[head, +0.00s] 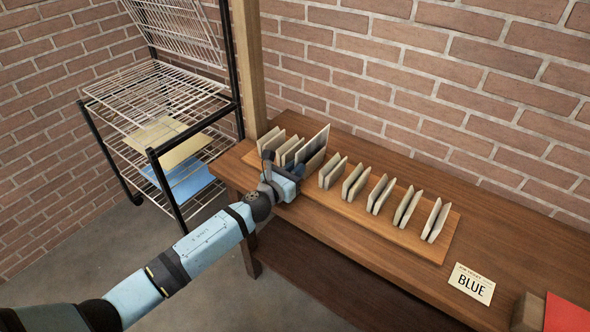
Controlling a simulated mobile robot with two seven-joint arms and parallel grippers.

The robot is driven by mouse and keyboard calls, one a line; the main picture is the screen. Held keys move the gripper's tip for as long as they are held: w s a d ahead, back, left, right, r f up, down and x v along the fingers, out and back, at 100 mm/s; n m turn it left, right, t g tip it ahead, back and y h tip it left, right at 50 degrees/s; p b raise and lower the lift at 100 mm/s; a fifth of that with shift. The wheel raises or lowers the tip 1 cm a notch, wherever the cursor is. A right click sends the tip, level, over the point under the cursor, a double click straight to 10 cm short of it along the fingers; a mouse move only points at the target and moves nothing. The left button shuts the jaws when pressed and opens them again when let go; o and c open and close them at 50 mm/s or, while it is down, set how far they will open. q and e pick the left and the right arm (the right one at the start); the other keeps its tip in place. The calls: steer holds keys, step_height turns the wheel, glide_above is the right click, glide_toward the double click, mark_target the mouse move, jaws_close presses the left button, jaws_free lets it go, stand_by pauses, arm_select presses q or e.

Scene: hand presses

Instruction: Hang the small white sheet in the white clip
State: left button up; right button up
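My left gripper (285,174) is at the left part of a wooden board on the table. It is close to a taller grey sheet or plate with a dark edge (316,146) that stands upright there. I cannot tell whether they touch, or whether the fingers are open or shut, because the gripper's body hides them. Several pale upright leaves (380,195) stand in a row of pairs on the board (335,203). I cannot make out which of these, if any, is the small white sheet. No white clip can be made out. My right gripper is not in view.
A wire rack (160,95) at the back left holds a yellow sheet (168,143) and a blue sheet (186,181). A wooden post (249,70) stands at the table corner. A "BLUE" card (471,284), a wooden block (527,312) and a red item (566,313) are at the right.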

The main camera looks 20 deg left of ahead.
arm_select(q)
jaws_close()
steer(key=shift+r, duration=0.2)
step_height(320, 180, up, 4)
steer(key=p, duration=0.4)
steer(key=shift+r+p, duration=0.25)
steer(key=shift+p, duration=0.1)
step_height(320, 180, up, 3)
steer(key=p, duration=0.2)
steer(key=shift+p, duration=0.35)
steer(key=shift+f, duration=0.15)
steer(key=v, duration=0.7)
steer(key=shift+p, duration=0.3)
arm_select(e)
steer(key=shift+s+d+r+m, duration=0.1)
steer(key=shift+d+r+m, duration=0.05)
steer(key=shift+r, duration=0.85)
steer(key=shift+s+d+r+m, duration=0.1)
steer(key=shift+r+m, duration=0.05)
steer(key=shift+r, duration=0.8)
